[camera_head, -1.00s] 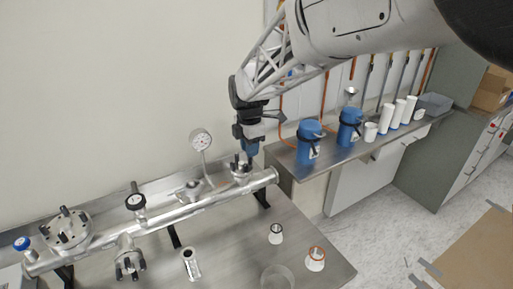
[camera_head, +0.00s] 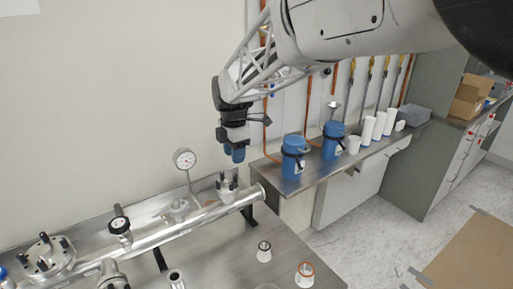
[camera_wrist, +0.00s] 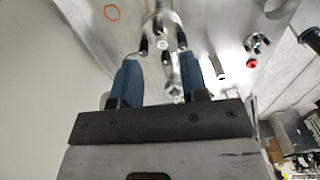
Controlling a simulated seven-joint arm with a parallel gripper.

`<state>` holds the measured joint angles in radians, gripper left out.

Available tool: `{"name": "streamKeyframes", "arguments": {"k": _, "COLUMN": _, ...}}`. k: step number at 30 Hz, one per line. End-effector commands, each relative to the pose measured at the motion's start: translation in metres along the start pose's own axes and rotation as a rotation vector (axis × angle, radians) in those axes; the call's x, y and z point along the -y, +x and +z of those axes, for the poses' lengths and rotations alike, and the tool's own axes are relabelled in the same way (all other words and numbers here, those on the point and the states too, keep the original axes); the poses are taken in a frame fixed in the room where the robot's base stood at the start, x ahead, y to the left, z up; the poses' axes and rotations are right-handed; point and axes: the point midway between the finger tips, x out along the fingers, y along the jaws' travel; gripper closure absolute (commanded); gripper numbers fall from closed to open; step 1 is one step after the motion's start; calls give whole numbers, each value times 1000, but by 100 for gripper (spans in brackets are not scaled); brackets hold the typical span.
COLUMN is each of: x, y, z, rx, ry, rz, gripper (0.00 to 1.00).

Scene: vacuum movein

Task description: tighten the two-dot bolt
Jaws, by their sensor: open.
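My gripper (camera_head: 236,155) hangs pointing down above the flange (camera_head: 228,187) at the right end of the metal pipe. In the wrist view, its two blue fingers (camera_wrist: 159,72) are open and apart, with nothing held between them. The flange carries several dark upright bolts (camera_head: 234,180). In the wrist view, several dark bolt tips (camera_wrist: 161,24) surround the flange just beyond the fingertips. The dot marks are too small to read, so I cannot tell which is the two-dot bolt.
A round gauge (camera_head: 185,159) stands left of the flange. A black-knobbed valve (camera_head: 120,225) and a larger bolted flange (camera_head: 45,257) lie further left along the pipe. Blue containers (camera_head: 294,158) sit on the right counter.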

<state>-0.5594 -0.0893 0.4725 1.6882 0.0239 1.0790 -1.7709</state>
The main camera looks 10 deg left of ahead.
Motion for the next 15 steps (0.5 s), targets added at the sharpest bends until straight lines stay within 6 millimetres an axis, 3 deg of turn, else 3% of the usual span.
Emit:
{"name": "streamKeyframes", "arguments": {"k": 8, "x": 16, "y": 21, "z": 8, "rx": -180, "ry": 74, "rz": -26, "gripper": 59}}
{"name": "streamKeyframes", "arguments": {"k": 15, "x": 32, "y": 41, "z": 17, "rx": -458, "ry": 179, "rz": -16, "gripper": 59}}
